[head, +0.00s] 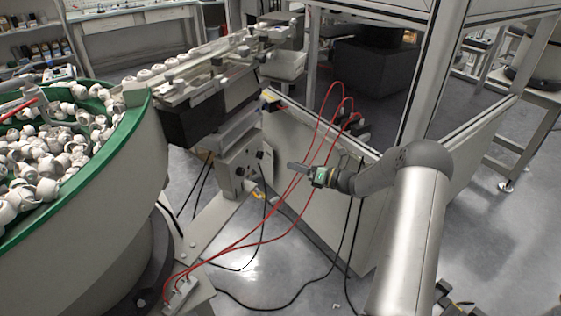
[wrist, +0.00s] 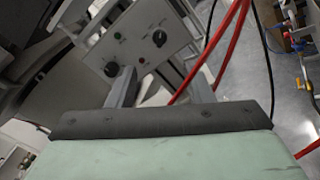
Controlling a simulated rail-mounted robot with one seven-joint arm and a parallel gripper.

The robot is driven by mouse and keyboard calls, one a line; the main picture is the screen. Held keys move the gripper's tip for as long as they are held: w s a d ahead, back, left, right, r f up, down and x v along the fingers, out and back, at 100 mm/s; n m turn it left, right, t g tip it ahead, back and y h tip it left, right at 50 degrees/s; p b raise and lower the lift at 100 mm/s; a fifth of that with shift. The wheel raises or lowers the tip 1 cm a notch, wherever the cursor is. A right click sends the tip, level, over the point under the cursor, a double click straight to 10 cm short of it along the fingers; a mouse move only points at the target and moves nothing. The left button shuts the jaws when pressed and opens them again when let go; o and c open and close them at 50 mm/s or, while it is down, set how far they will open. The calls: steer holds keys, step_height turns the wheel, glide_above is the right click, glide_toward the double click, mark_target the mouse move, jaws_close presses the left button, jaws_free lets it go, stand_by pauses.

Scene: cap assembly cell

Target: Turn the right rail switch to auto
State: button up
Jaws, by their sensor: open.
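A grey control panel (head: 236,160) with dark rotary knobs stands under the feeder rail. In the wrist view the panel (wrist: 135,45) looks tilted. Its right knob (wrist: 159,37) is at the upper right and its left knob (wrist: 112,69) at the lower left. Small indicators or buttons sit between them. The labels and the switch positions are too small to read. My gripper (head: 292,167) is to the right of the panel in the head view. In the wrist view its two fingers (wrist: 163,85) are apart and empty, pointing toward the panel, with neither knob between them.
Red hoses (head: 297,180) loop close by my gripper and cross the wrist view on its right. Black cables hang below to the floor. A green-rimmed bowl (head: 128,155) of white caps fills the left. A light enclosure wall (head: 300,185) stands behind my gripper.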

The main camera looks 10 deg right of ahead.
steer(key=v, duration=0.5)
stand_by(0.3)
steer(key=s+a+r+n+g+h+p, duration=0.2)
steer(key=s+a+r+n+g+p, duration=0.1)
steer(key=s+a+r+n+g, duration=0.35)
steer(key=s+a+r+n+g+h+p, duration=0.1)
steer(key=s+a+r+n+g+p, duration=0.3)
steer(key=s+a+n, duration=0.5)
steer(key=s+r+n+h+p, duration=0.1)
steer(key=s+r+n+h, duration=0.2)
steer(key=s+n, duration=0.3)
steer(key=s+r+n+h+p, duration=0.2)
steer(key=s+r+n+h, duration=0.2)
steer(key=s, duration=0.5)
steer(key=s+d+r+n+h+p, duration=0.1)
steer(key=s+r+n+h+p, duration=0.1)
steer(key=s+n, duration=0.6)
step_height(320, 180, up, 2)
steer(key=shift+s+r+g+h, duration=0.1)
steer(key=shift+s+g+h, duration=0.2)
steer(key=shift+h, duration=0.5)
